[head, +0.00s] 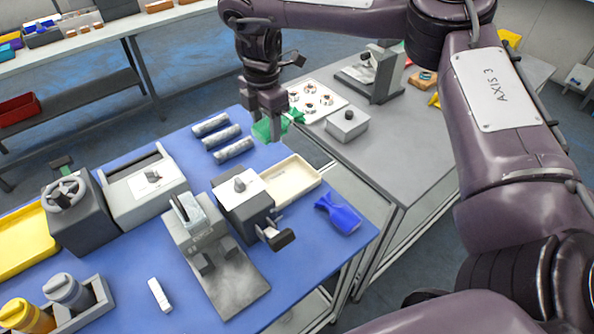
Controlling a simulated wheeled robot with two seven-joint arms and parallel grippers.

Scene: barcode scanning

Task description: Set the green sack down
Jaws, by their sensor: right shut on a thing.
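The green sack (262,130) is held in my right gripper (268,128), which is shut on it and points down. Part of the sack is hidden behind the fingers. It shows near the far right edge of the blue table top (120,300), by the gap to the grey table. I cannot tell whether the sack touches the surface. My left gripper is not in view.
Several grey cylinders (221,136) lie just left of the sack. A cream tray (291,184), a blue sack (340,214) and grey devices (244,205) stand nearer. On the grey table (400,140) are a white board (318,102) and a grey box (347,125).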

